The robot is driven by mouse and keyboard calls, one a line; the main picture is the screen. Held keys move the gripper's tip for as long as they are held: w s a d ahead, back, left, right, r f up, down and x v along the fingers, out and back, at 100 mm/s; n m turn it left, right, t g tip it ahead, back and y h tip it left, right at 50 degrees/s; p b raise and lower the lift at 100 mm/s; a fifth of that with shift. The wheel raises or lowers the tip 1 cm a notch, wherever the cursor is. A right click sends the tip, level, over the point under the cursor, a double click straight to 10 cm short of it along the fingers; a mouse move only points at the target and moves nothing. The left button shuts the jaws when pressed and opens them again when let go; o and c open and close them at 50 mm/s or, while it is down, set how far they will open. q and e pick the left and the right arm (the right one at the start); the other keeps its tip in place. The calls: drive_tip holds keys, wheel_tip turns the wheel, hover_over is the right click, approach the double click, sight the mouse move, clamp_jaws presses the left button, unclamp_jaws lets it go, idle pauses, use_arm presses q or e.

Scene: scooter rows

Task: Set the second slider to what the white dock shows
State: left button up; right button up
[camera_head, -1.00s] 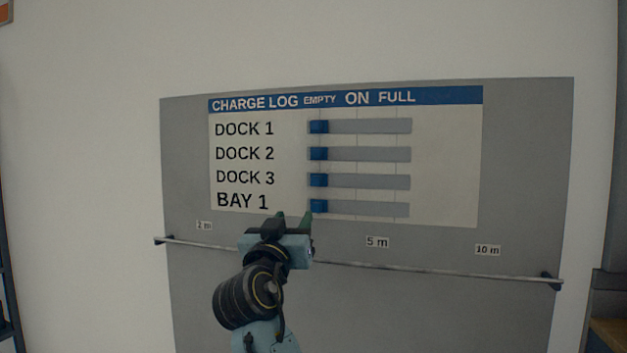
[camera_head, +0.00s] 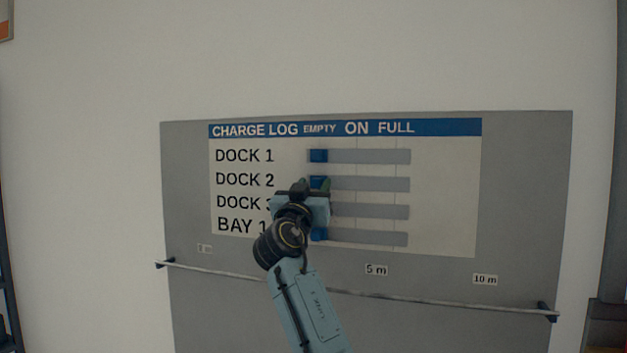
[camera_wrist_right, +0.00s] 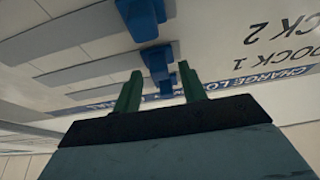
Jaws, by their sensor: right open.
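The charge log panel (camera_head: 445,190) on the grey board has four slider rows. The second slider, DOCK 2, has a blue knob (camera_head: 317,180) at the EMPTY end of its grey track (camera_head: 370,184). My right gripper (camera_head: 311,185) is open in front of it. In the right wrist view, its green fingers (camera_wrist_right: 158,80) stand on either side of a blue knob (camera_wrist_right: 157,58), which looks like DOCK 2's; I cannot tell whether they touch it. My arm hides the DOCK 3 knob in the head view. The white dock and my left gripper are not in view.
The DOCK 1 knob (camera_head: 318,155) and BAY 1 knob (camera_head: 319,234) are also at the EMPTY end. A thin rail (camera_head: 430,302) crosses the board below the panel. Distance labels (camera_head: 376,270) sit above it. The tracks' right side is clear.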

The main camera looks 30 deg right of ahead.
drive_tip(key=shift+w+d+r, duration=0.15)
drive_tip(key=shift+w+d, duration=0.05)
drive_tip(key=shift+d, duration=0.05)
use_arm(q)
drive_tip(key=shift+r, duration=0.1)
use_arm(e)
clamp_jaws()
